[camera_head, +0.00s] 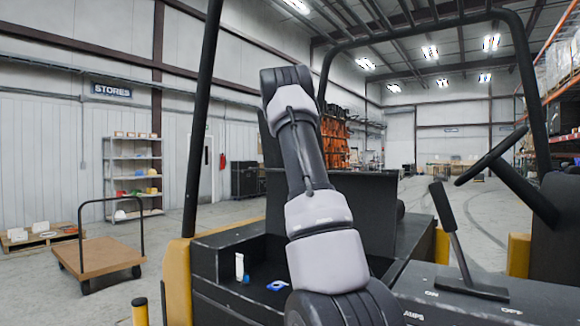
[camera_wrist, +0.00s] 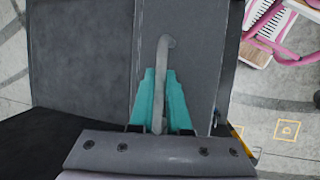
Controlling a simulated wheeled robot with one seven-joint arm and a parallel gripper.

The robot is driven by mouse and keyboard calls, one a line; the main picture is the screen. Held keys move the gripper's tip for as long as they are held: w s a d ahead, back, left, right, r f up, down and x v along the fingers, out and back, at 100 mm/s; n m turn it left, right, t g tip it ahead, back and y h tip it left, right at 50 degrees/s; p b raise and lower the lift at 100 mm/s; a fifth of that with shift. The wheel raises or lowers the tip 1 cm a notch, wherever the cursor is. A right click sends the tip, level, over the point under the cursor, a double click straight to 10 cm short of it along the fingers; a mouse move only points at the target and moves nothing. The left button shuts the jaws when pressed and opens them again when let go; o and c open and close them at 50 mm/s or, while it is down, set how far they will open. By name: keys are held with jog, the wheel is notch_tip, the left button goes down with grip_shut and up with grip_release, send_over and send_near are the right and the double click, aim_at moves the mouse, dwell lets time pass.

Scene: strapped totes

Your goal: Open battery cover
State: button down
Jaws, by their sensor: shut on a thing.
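In the wrist view my gripper (camera_wrist: 160,108) has its two teal fingers closed around a thin grey handle (camera_wrist: 166,55) with a bent tip. The handle stands out against a dark grey panel (camera_wrist: 205,50), likely the battery cover. In the camera_head view a dark upright panel (camera_head: 365,215) stands on the yellow and black truck, behind my arm. I cannot tell for sure that it is the same panel. My arm rises in front of it; my fingers do not show in that view.
A black tray-like recess in the truck holds a white tube (camera_head: 239,266) and a blue roll (camera_head: 277,285). A lever (camera_head: 452,230) and a steering wheel (camera_head: 492,155) stand at right. Roll-cage posts rise around my arm. A flat cart (camera_head: 98,254) stands at left on open floor.

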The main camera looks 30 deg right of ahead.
jog(key=shift+w+d, duration=0.25)
jog(key=shift+d, duration=0.35)
jog(key=shift+w+d, duration=0.25)
jog(key=shift+d, duration=0.4)
jog(key=shift+w+d, duration=0.25)
jog(key=shift+d, duration=0.35)
